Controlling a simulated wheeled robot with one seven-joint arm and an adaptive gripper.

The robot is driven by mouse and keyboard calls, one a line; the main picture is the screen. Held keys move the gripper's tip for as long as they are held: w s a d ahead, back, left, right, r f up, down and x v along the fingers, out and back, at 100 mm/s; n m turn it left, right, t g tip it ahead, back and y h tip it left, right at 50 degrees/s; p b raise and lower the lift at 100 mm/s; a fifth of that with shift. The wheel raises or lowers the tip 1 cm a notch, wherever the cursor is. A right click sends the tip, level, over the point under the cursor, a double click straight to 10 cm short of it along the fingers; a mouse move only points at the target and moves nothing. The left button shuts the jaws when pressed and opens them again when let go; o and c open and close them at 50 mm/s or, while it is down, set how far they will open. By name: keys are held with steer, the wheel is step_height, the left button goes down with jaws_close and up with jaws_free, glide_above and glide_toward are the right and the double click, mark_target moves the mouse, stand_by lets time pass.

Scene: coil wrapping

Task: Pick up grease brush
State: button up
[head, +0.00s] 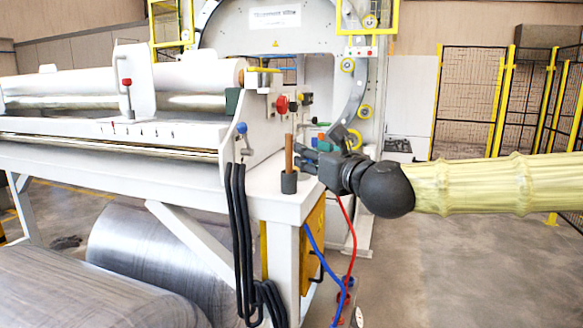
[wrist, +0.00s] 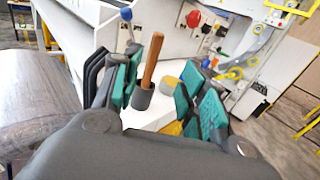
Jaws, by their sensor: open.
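The grease brush (head: 289,152) shows as an upright wooden handle standing in a dark grey cup (head: 289,184) on the white corner ledge of the machine. Its lower end is hidden in the cup. My gripper (head: 312,150) is to the right of the handle in the head view, pointing toward it. In the wrist view my gripper (wrist: 162,85) is open, with teal pads. The brush handle (wrist: 152,62) and cup (wrist: 143,96) appear between the fingers, nearer the left one, with no visible contact.
A blue-knobbed lever (head: 242,130) and a red knob (head: 282,104) are on the machine panel. Black cables (head: 240,230) hang at the ledge's left. Open floor (head: 450,270) lies to the right.

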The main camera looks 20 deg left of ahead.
mark_target(291, 150)
steer(key=p+x, duration=0.1)
steer(key=x, duration=0.2)
steer(key=p+x, duration=0.2)
steer(key=x, duration=0.1)
steer(key=p+x, duration=0.2)
steer(key=x, duration=0.1)
steer(key=shift+s+a+f, duration=0.3)
steer(key=shift+a, duration=0.15)
steer(key=shift+w+a+f, duration=0.15)
steer(key=shift+w+a, duration=0.2)
steer(key=shift+w, duration=0.15)
jaws_close()
